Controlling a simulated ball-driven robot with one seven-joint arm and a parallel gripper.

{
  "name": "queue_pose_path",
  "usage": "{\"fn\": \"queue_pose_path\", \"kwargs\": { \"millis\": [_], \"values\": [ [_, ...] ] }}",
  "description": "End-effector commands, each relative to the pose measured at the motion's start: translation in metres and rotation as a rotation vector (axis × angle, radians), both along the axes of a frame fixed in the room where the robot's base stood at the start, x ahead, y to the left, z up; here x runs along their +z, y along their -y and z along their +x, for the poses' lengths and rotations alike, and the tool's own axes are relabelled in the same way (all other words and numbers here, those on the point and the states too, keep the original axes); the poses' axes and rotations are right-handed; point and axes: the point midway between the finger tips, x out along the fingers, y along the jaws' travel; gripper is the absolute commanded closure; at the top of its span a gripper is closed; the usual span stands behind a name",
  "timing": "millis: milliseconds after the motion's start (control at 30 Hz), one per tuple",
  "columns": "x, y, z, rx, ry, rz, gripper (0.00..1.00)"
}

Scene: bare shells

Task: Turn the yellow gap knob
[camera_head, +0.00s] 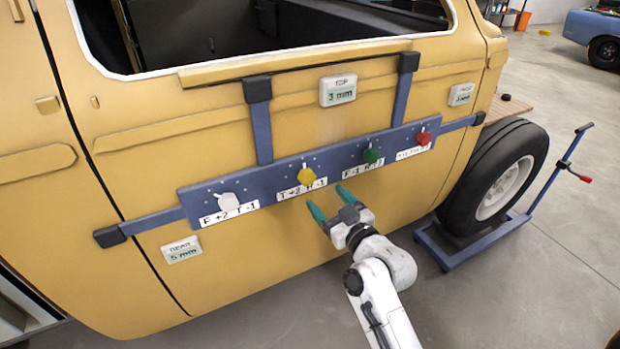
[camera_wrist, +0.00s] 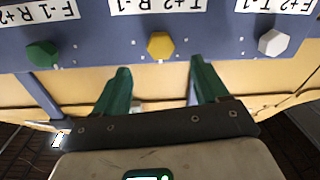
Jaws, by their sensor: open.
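The yellow knob (camera_head: 306,175) sits on the blue bar fixed across the door, above a label reading "T +2 R -1". In the wrist view the yellow knob (camera_wrist: 161,45) is upside down and lies beyond the fingertips, roughly between their lines. My gripper (camera_head: 331,202) has teal fingers and is open and empty, below and to the right of the yellow knob, apart from it. Its two fingers also show in the wrist view (camera_wrist: 161,78). Nothing hides the knob.
The blue bar (camera_head: 268,187) also bears a white knob (camera_head: 228,202), a green knob (camera_head: 371,155) and a red knob (camera_head: 424,138). Gauges read 3 mm at the top (camera_head: 338,90) and 5 mm at lower left (camera_head: 181,249). A wheel (camera_head: 497,180) on a blue stand is at right.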

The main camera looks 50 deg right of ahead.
Motion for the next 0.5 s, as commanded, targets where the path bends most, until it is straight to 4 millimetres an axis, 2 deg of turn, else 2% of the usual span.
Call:
{"fn": "queue_pose_path", "kwargs": {
  "millis": [300, 500],
  "values": [
    [0.004, 0.023, 0.055, 0.001, -0.002, -0.002, 0.27],
    [0.002, 0.030, 0.075, 0.001, -0.002, 0.000, 0.27]
  ]
}}
